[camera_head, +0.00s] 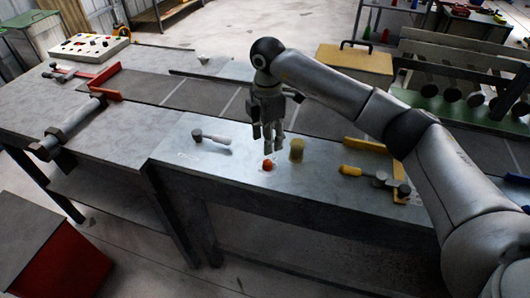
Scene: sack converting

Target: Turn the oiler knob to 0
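My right gripper (269,146) comes in on the arm from the right and points down over the near metal bench. Its fingertips are just above and behind a small orange-red knob (267,164) on the bench top. I cannot tell whether they touch it, nor whether the fingers are open or shut. A yellowish, amber cylinder (297,149), perhaps the oiler body, stands just right of the fingers. The knob's markings and its setting are too small to read. My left gripper is not in view.
A dark-headed tool (213,138) lies left of the knob, and a yellow-handled tool (366,174) lies to the right. A control panel (89,48) with coloured buttons is at the back left. A yellow box (355,64) stands behind. The bench front near the knob is mostly clear.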

